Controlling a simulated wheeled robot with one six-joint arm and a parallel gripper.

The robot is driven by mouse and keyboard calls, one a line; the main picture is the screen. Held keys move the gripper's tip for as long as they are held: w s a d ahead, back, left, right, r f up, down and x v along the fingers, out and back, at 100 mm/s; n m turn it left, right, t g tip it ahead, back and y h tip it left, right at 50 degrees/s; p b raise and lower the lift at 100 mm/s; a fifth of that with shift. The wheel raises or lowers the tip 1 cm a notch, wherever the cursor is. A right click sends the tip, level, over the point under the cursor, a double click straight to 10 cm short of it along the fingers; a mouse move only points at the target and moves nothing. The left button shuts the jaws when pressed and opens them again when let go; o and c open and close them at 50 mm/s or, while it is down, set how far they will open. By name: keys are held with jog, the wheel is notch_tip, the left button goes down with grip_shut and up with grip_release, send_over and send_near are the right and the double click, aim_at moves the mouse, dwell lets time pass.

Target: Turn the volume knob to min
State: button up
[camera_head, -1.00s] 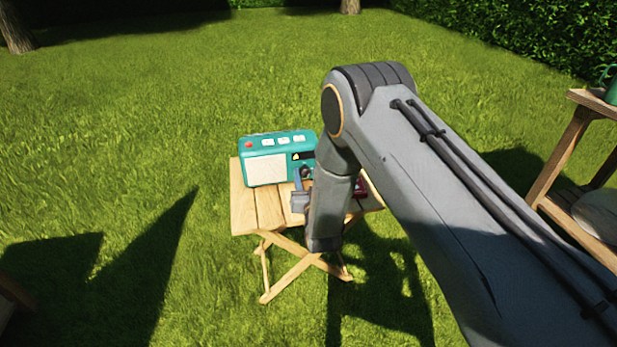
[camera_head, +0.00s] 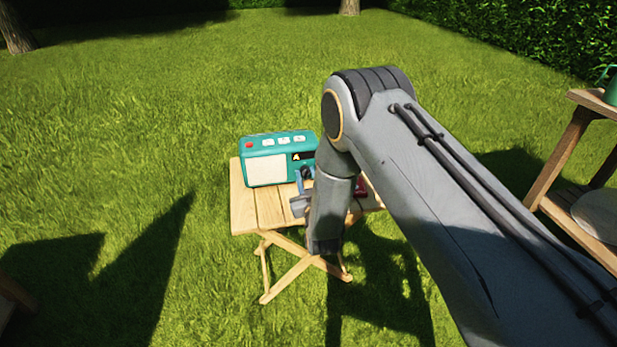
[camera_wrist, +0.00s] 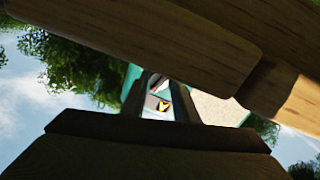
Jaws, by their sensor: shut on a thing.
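The teal radio (camera_head: 260,143) stands upright on a small wooden folding table (camera_head: 243,213). It has a pale speaker panel and a dark display with an orange-yellow mark (camera_head: 296,157). The dark volume knob (camera_head: 307,172) is on its front, below the display and largely covered by my gripper. My gripper (camera_head: 304,182) is at the radio's front, shut on the knob. In the wrist view my fingers (camera_wrist: 160,105) frame part of the radio (camera_wrist: 236,110) and its display mark. The exact finger contact and the knob's pointer are hidden.
A red thing (camera_head: 361,187) lies on the table's right side, partly behind my arm. A wooden shelf (camera_head: 560,160) at the right holds a green mug (camera_head: 611,85) and a pale round thing (camera_head: 597,213). Open grass surrounds the table.

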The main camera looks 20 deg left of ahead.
jog(key=shift+n, duration=0.9)
jog(key=o, duration=1.1)
jog(key=shift+c, duration=0.2)
jog(key=shift+v, duration=3.9)
jog(key=shift+w+f, duration=0.1)
jog(key=shift+w, duration=0.05)
